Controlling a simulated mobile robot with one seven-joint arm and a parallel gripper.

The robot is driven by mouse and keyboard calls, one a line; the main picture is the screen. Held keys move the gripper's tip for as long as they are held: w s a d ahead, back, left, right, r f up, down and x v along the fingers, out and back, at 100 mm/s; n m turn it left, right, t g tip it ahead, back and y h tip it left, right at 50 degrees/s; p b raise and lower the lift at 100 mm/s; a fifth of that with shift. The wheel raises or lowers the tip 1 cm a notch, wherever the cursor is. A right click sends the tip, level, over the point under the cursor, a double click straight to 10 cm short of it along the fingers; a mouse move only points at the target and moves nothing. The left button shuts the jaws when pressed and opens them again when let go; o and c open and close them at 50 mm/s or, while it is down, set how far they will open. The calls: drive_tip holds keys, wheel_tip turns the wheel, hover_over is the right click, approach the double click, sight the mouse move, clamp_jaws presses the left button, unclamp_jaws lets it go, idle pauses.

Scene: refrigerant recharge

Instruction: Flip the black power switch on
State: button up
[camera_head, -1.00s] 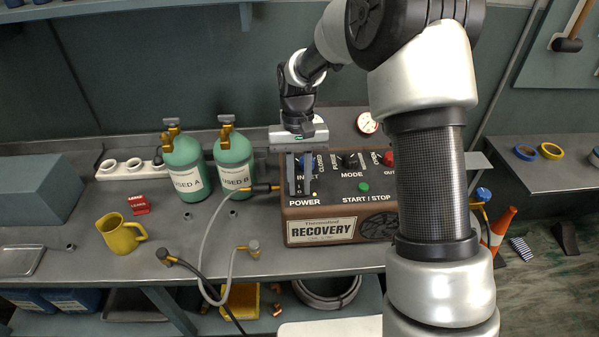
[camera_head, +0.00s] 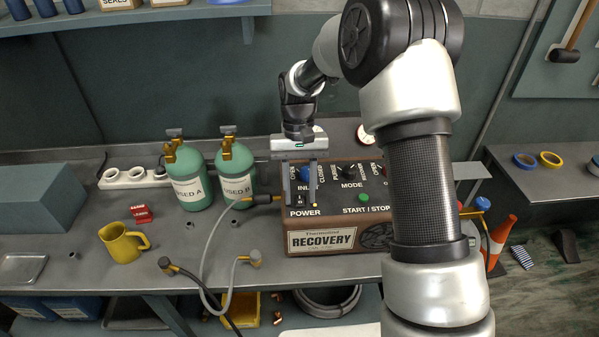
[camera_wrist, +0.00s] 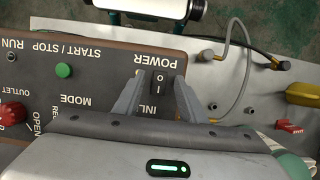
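The black power switch (camera_head: 299,201) is on the sloped top panel of the brown RECOVERY machine (camera_head: 320,240), just above the POWER label. The wrist view shows it as a black rocker (camera_wrist: 158,82) marked O and I. My gripper (camera_head: 300,192) points down over the panel, its two fingers apart and nothing held between them. In the wrist view the fingertips (camera_wrist: 159,82) are on either side of the switch, with gaps to it. I cannot tell whether they touch the panel. The switch's tilt is too small to tell.
On the panel are a blue inlet knob (camera_head: 304,174), a black mode knob (camera_head: 348,171) and a green start/stop button (camera_wrist: 64,70). Green cylinders (camera_head: 187,178) and a grey hose (camera_head: 209,245) are left of the machine. A yellow jug (camera_head: 121,243) stands farther left.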

drive_tip(key=v, duration=1.7)
drive_tip(key=shift+p, duration=0.3)
